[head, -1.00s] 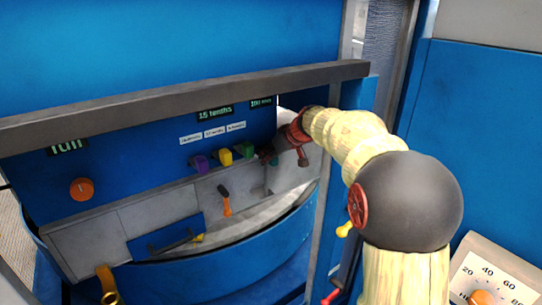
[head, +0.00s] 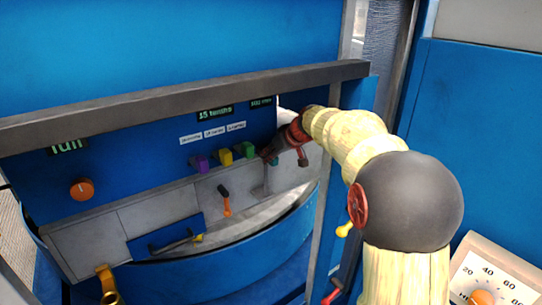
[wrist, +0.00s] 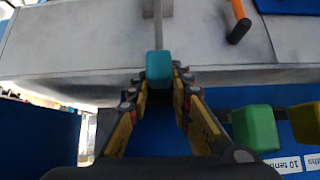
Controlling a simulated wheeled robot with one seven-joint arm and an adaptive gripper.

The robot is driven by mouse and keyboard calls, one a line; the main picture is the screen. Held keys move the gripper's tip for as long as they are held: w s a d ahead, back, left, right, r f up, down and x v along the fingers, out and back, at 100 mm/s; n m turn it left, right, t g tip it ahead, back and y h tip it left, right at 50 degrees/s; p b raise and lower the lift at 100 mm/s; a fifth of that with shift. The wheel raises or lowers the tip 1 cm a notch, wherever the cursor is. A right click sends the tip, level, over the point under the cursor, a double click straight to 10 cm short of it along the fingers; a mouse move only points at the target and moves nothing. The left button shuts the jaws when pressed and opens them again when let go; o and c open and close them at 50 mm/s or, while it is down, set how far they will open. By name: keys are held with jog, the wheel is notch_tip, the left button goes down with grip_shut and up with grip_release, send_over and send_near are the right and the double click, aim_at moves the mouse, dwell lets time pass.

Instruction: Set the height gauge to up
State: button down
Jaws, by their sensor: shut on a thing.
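A small teal block (wrist: 159,66) sits between my fingertips in the wrist view. A thin grey rod or track runs from it along the pale panel. I take this block to be the height gauge's handle, though no label on it can be read. My gripper (wrist: 157,82) is shut on the block, with a finger on each side. In the head view my gripper (head: 270,155) is at the right end of the console, just right of the green block. There the teal block (head: 273,161) is mostly hidden by the fingers.
Green (head: 244,150), yellow (head: 225,158) and purple (head: 200,164) blocks stand in a row to the left, below white labels. An orange-handled lever (head: 226,203) hangs lower. A grey bar (head: 180,103) crosses above the console. An orange knob (head: 82,189) is at the far left.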

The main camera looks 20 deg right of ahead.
notch_tip(320, 180, up, 4)
jog(key=shift+f+p, duration=0.1)
jog(key=shift+p, duration=0.2)
jog(key=shift+f, duration=0.1)
jog(key=c, duration=1.6)
grip_release()
